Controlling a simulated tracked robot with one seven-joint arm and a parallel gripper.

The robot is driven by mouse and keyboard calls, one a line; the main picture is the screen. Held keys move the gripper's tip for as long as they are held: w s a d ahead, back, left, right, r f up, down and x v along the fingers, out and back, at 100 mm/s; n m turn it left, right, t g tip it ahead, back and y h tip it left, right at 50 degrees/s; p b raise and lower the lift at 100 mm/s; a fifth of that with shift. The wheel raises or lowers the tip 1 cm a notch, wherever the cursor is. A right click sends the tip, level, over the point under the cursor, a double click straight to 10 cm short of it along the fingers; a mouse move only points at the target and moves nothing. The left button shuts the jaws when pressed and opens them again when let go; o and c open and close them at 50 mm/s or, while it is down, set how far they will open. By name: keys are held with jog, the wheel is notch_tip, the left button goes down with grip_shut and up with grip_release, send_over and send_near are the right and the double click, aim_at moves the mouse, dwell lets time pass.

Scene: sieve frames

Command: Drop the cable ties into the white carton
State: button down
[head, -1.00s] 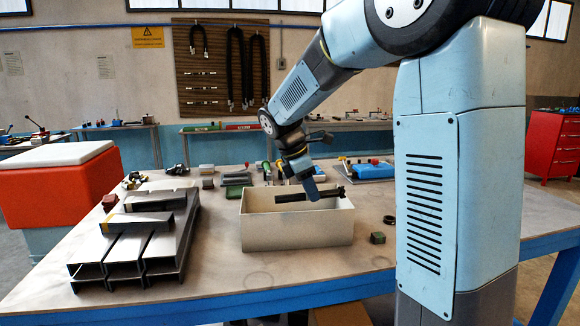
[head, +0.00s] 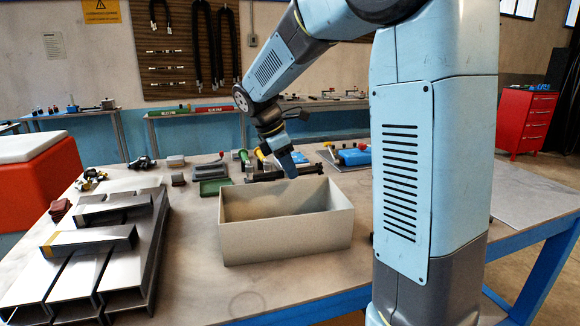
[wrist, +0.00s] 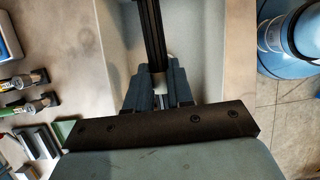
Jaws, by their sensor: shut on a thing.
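My gripper (head: 292,174) is shut on the cable ties (head: 310,169), a long, straight black bundle held roughly level. In the wrist view, the cable ties (wrist: 152,38) stick out from between the fingers of my gripper (wrist: 158,88). The white carton (head: 287,240) is an open-topped, off-white box on the table's near part. In the head view the bundle shows just above the carton's far rim. In the wrist view the carton's pale inside (wrist: 200,45) seems to lie beneath the bundle. The carton's floor is hidden in the head view.
Grey metal channels (head: 90,250) are stacked left of the carton. A green tray (head: 213,187) and small tools lie behind it. A blue device (head: 353,156) sits at the back right. Bare table lies in front of the carton.

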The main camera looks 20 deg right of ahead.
jog(key=shift+a+f, duration=0.1)
jog(key=shift+a, duration=0.2)
jog(key=shift+f, duration=2.9)
jog(key=c, duration=0.9)
grip_release()
jog(key=shift+r, duration=0.15)
jog(key=v, duration=1.3)
jog(key=shift+a+r, duration=0.1)
jog(key=shift+r, duration=0.1)
